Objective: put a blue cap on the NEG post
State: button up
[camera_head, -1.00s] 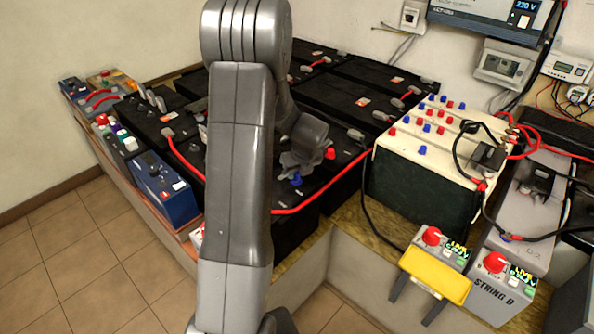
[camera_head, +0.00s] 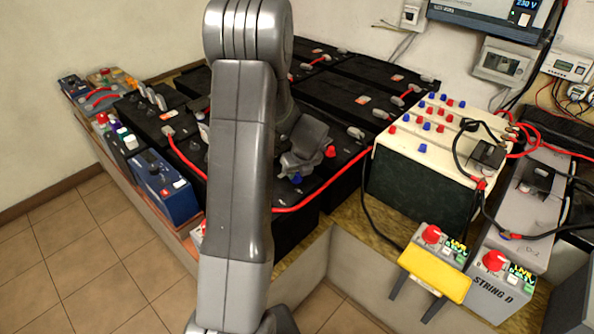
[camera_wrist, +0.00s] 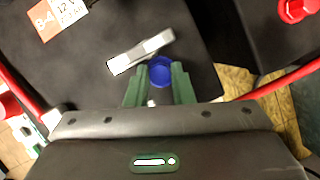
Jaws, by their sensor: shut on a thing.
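My gripper (camera_wrist: 159,84) has its two green fingers shut on a blue cap (camera_wrist: 160,70), seen from above in the wrist view. Below is the black top of a battery with an orange-and-white label (camera_wrist: 62,18) reading B-4. A flat grey metal piece (camera_wrist: 138,53) shows right beside the cap; I cannot tell if they touch. In the head view my gripper (camera_head: 297,174) is low over the black batteries, partly behind my arm, with the blue cap (camera_head: 297,179) at its tip. No NEG marking is readable, and the spot under the cap is hidden.
A red cap (camera_head: 330,151) stands on the battery to the right of my gripper. A red cable (camera_head: 317,198) runs along the front. Several red and blue caps lie on the cream-topped box (camera_head: 395,151).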

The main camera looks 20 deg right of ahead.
jog(key=o, duration=1)
jog(key=shift+o, duration=1.3)
jog(key=shift+r+p, duration=0.5)
jog(key=shift+p, duration=0.05)
jog(key=shift+c, duration=0.4)
jog(key=shift+o, duration=0.7)
jog(key=shift+w+d+r+p, duration=0.1)
jog(key=shift+w+r+p, duration=0.05)
jog(key=shift+r+p, duration=0.5)
jog(key=shift+a+r+p, duration=0.2)
jog(key=shift+r+p, duration=0.4)
jog(key=shift+r, duration=0.25)
jog(key=shift+s+d+r+p, duration=0.1)
jog(key=shift+r+p, duration=0.95)
jog(key=shift+s+r+p, duration=0.1)
jog(key=shift+r+p, duration=0.9)
jog(key=shift+p, duration=0.05)
